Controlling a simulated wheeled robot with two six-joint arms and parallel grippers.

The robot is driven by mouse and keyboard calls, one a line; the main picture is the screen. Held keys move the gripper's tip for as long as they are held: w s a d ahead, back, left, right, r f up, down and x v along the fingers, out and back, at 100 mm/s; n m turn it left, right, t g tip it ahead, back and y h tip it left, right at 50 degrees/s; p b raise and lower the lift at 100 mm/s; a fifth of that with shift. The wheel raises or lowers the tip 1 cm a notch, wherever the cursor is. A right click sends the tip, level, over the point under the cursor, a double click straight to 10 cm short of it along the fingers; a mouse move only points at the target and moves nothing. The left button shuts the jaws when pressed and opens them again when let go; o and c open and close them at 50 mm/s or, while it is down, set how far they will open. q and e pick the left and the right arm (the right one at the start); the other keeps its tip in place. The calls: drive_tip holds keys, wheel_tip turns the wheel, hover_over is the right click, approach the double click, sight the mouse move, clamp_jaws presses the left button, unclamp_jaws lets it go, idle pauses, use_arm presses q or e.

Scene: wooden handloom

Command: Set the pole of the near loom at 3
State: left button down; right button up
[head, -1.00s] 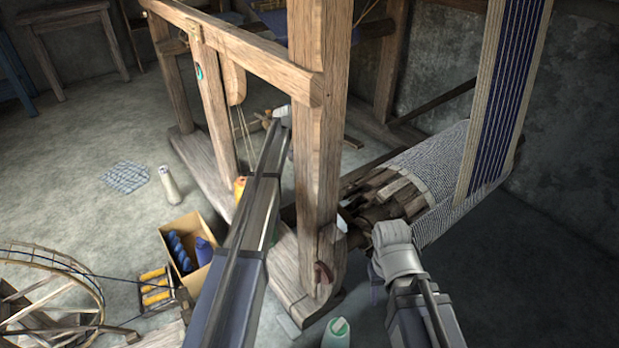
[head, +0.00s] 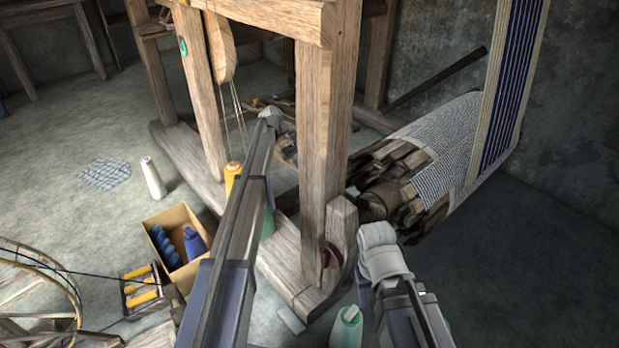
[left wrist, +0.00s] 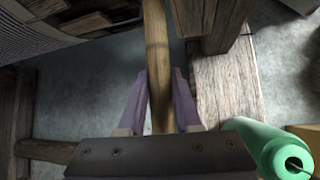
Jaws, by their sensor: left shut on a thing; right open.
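In the left wrist view the wooden pole (left wrist: 157,55) runs straight up from between the two purple fingers of my left gripper (left wrist: 160,100), which is shut on it. In the head view my left gripper (head: 270,117) is at the end of the long arm, left of the loom's upright post (head: 320,150). The pole cannot be made out clearly there. My right gripper (head: 378,238) is open, just right of the post's foot and in front of the cloth roll (head: 455,155); its fingertips are hard to see. No number 3 mark can be read.
A green cone spool (left wrist: 270,145) stands close to my left gripper in the left wrist view. An open box (head: 160,218) with blue spools, a white spool (head: 153,178) and a spinning wheel (head: 40,275) are on the left. The floor at lower right is clear.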

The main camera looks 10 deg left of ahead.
idle(0.3)
use_arm(q)
drive_tip(key=c, duration=0.6)
unclamp_jaws()
drive_tip(key=p+v, duration=0.5)
drive_tip(key=v, duration=0.2)
drive_tip(key=shift+r+p, duration=0.15)
drive_tip(key=shift+p, duration=0.15)
drive_tip(key=shift+w+a+r, duration=0.1)
drive_tip(key=shift+a, duration=0.15)
